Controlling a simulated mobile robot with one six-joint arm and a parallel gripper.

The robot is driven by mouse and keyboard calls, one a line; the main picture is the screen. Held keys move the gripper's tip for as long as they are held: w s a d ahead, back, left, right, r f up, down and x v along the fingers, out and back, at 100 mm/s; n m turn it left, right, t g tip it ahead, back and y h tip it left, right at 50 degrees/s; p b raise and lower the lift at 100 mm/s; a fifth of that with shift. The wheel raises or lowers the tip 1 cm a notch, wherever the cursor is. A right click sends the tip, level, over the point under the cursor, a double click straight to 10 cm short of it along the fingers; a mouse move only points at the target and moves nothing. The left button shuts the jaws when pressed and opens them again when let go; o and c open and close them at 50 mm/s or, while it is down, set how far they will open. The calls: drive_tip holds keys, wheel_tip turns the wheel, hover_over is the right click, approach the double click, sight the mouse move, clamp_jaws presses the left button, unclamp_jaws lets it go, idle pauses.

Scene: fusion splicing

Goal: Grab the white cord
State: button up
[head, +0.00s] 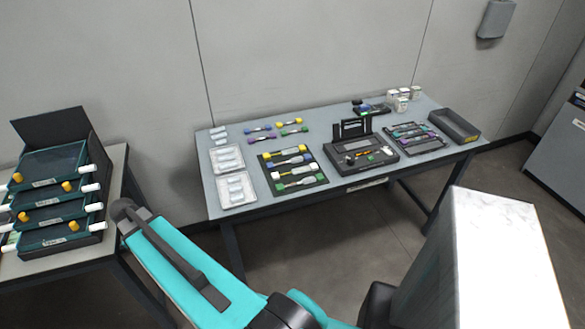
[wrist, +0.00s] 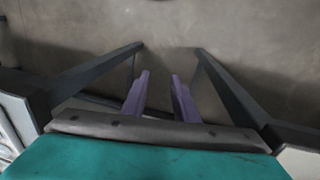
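I cannot single out the white cord for certain. In the head view several short cords with coloured ends lie in a black tray (head: 318,187) on the grey table, and a pale one (head: 294,171) among them is too small to identify surely. Loose cords with yellow, blue, purple and green ends lie behind the tray. My gripper (wrist: 159,75) shows in the wrist view as two purple fingers, apart, with nothing between them. It points at bare floor and is away from the cords. I cannot make out the gripper in the head view.
The grey table (head: 213,198) also bears clear blister packs (head: 236,190), a black splicer (head: 361,155), a tool tray (head: 417,139), an empty dark bin (head: 454,126) and small jars. A rack of dark drawers (head: 51,199) stands on a bench at left. Table legs (wrist: 215,80) flank my gripper.

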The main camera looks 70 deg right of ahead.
drive_tip(key=s+d+r+m, duration=0.2)
drive_tip(key=d+r+m, duration=0.1)
drive_tip(key=d, duration=0.4)
drive_tip(key=s+d+r+m+h, duration=0.1)
drive_tip(key=s+d+r+m, duration=0.1)
drive_tip(key=d, duration=0.5)
drive_tip(key=s+d+r+m, duration=0.2)
drive_tip(key=d+r+m, duration=0.1)
drive_tip(key=d+r, duration=0.3)
drive_tip(key=shift+d+r+m+g+p, duration=0.2)
drive_tip(key=shift+d+m+g+p, duration=0.15)
drive_tip(key=shift+d, duration=0.7)
drive_tip(key=s+d+r+m+g, duration=0.1)
drive_tip(key=s+d+r+m, duration=0.4)
drive_tip(key=s+d, duration=0.3)
drive_tip(key=s+d+r+m+g, duration=0.1)
drive_tip(key=s+d+r+m, duration=0.4)
drive_tip(key=s+d, duration=0.4)
drive_tip(key=shift+s+d+r+h, duration=0.2)
drive_tip(key=shift+d+r+h, duration=0.1)
drive_tip(key=shift+d+r, duration=0.1)
drive_tip(key=shift+f, duration=0.1)
drive_tip(key=shift+p+x, duration=1.35)
drive_tip(key=shift+x, duration=2.9)
